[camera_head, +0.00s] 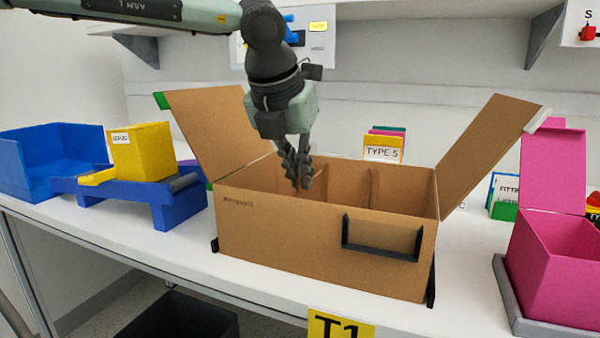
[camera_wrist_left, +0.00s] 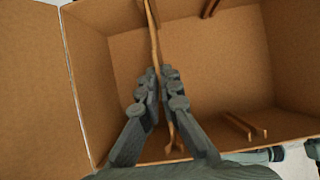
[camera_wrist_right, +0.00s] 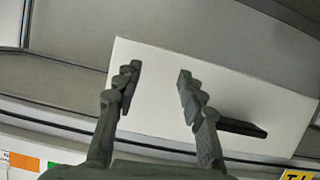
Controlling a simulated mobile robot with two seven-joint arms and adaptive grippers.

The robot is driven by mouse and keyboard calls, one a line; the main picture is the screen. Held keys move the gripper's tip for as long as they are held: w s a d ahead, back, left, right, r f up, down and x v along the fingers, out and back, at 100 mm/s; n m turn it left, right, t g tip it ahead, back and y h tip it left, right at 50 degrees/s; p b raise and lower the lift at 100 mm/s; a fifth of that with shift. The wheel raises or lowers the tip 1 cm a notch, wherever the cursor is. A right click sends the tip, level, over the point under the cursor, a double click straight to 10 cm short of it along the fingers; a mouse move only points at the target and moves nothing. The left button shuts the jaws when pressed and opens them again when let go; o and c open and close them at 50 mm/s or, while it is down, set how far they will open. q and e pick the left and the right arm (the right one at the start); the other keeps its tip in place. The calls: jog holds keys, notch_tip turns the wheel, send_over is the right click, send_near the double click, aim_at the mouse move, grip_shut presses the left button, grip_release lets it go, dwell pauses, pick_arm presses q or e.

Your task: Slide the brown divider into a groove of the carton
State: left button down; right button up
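The open brown carton (camera_head: 275,235) stands on the white table, its side flaps spread left and right. My left gripper (camera_head: 303,180) reaches down into its left part. In the left wrist view, my left gripper's fingertips (camera_wrist_left: 157,75) are closed on the thin brown divider (camera_wrist_left: 153,35), seen edge-on inside the carton. A pair of groove rails (camera_wrist_left: 240,125) shows on one wall, right of the divider. How far the divider sits in a groove is hidden by the fingers. My right gripper (camera_wrist_right: 157,75) is open and empty in front of a white panel.
A blue stand with a yellow box (camera_head: 142,152) is left of the carton. A blue bin (camera_head: 55,150) is farther left. A pink box (camera_head: 560,260) sits on a grey tray to the right. A card holder (camera_head: 383,146) stands behind the carton.

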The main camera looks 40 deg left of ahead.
pick_arm(q)
jog(key=c, duration=1.6)
grip_release()
jog(key=shift+c, duration=0.2)
jog(key=shift+r+p, duration=2.25)
jog(key=shift+r, duration=1.8)
jog(key=shift+f, duration=0.1)
